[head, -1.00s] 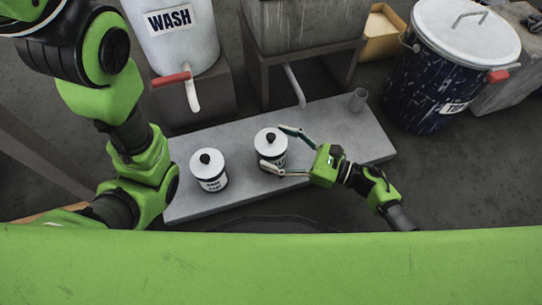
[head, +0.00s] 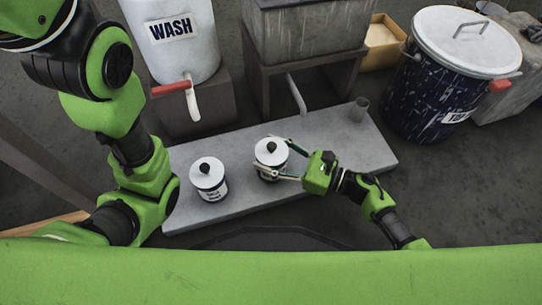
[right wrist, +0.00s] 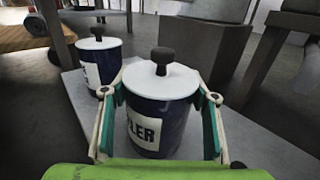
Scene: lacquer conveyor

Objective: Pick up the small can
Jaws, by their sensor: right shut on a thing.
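A dark blue can (head: 271,172) with a white lid and black knob stands upright on the grey slab. My right gripper (head: 267,154) comes from the right, its two fingers shut around this can's sides. In the right wrist view the can (right wrist: 157,128) fills the space between the gripper's fingers (right wrist: 160,98); the end of its label reads "LER". A second similar can (head: 209,192) stands on the slab to the left, also visible behind on the left in the right wrist view (right wrist: 100,68). My left gripper is out of sight.
A white "WASH" tank (head: 178,58) with a red-handled tap, a grey basin (head: 300,30) and a dark lidded bin (head: 430,100) stand behind.

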